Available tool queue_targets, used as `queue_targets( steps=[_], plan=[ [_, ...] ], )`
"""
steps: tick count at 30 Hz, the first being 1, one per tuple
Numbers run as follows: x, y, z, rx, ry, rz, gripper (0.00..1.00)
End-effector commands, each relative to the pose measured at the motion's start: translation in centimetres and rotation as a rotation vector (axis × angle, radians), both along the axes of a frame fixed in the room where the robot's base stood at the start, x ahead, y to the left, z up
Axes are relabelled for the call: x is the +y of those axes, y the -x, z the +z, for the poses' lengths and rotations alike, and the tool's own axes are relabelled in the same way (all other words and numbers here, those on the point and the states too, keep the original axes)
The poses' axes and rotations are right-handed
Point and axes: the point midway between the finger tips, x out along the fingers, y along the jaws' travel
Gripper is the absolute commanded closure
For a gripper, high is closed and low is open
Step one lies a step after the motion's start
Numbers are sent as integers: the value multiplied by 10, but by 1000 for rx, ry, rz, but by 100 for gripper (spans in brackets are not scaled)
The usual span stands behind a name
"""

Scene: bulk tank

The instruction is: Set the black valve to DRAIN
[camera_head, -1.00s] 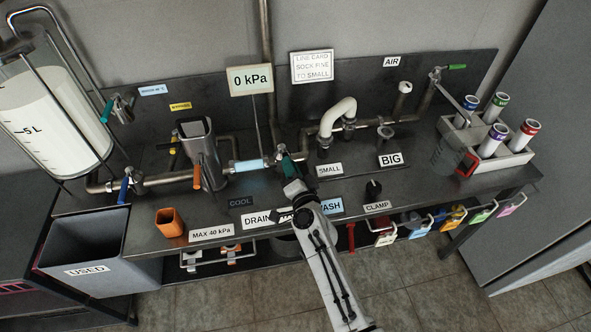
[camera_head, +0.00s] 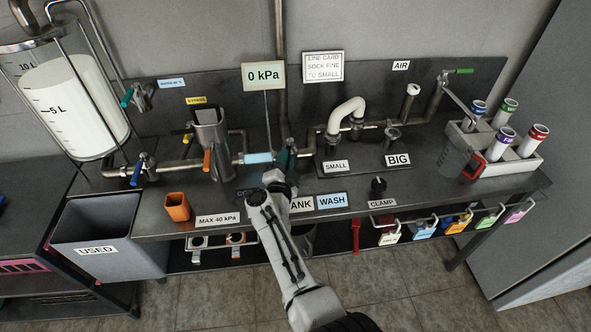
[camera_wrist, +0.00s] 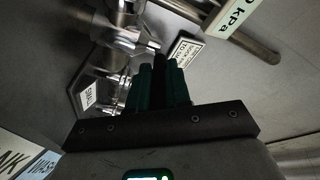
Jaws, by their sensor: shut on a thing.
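The valve's body and pointing direction are mostly hidden by my gripper and arm. The TANK label (camera_head: 301,204), partly covered, and the WASH label (camera_head: 332,201) are on the bench's front edge. The DRAIN label is hidden behind my arm in the head view.
An orange-handled valve (camera_head: 207,160) and a blue-handled valve (camera_head: 137,173) sit left along the pipe. The gauge card (camera_head: 263,76) reads 0 kPa. A white curved pipe (camera_head: 346,113) stands close on the right. An orange cup (camera_head: 177,207) is at the front left.

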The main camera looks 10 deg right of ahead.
Motion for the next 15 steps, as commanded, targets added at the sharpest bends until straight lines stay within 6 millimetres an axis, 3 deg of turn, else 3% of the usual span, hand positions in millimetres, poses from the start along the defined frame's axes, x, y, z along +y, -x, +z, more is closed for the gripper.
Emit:
queue_targets(
  steps=[15],
  plan=[
    [22, -11, -9, -1, -4, -242, 100]
  ],
)
